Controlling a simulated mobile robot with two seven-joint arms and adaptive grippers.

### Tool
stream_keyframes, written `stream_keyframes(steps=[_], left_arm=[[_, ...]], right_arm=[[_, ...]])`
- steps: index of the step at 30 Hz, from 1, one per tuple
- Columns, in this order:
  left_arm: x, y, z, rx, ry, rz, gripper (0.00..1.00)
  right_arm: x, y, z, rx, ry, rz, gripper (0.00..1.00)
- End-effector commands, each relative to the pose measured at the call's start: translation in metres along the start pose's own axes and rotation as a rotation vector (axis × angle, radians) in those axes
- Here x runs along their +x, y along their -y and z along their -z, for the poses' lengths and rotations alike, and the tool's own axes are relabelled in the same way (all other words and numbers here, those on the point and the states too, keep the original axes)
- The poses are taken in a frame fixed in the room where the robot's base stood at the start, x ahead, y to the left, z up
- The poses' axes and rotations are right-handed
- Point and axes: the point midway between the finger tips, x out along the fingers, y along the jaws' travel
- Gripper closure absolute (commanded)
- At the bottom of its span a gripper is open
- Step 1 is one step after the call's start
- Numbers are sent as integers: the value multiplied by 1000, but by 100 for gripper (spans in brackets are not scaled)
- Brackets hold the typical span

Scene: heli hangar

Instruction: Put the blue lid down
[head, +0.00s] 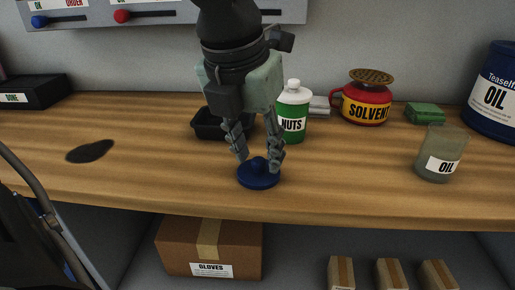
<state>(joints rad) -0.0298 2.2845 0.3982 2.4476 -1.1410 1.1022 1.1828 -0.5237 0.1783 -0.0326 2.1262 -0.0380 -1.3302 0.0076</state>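The blue lid (258,180) is a small round disc with a knob on top. It is at the front edge of the wooden workbench (340,190), and I cannot tell whether it rests on the wood or hangs just above it. My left gripper (258,164) points down over the lid, with one finger on each side of the knob. The fingers look close to the knob, but contact is not clear. My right gripper is not in view.
Behind the gripper stand a black tray (208,124), a green NUTS bottle (293,112) and a red SOLVENT can (366,104). A grey OIL jar (440,152), green block (425,113) and blue OIL drum (493,95) are right. A dark patch (90,151) lies left. Boxes (180,248) sit below.

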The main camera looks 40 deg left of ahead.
Motion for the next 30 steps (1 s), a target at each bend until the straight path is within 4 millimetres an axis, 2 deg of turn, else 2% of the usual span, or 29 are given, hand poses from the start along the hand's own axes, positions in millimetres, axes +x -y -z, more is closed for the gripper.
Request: stream_keyframes(steps=[1,9,15,21,30], left_arm=[[-13,0,-3,-2,11,2,62],[-74,0,-2,-2,10,2,62],[-104,0,-1,-1,7,2,62],[-115,0,0,1,4,2,62],[-115,0,0,1,4,2,62]], right_arm=[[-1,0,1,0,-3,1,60],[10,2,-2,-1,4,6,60],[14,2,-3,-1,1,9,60],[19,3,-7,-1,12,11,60],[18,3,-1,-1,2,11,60]])
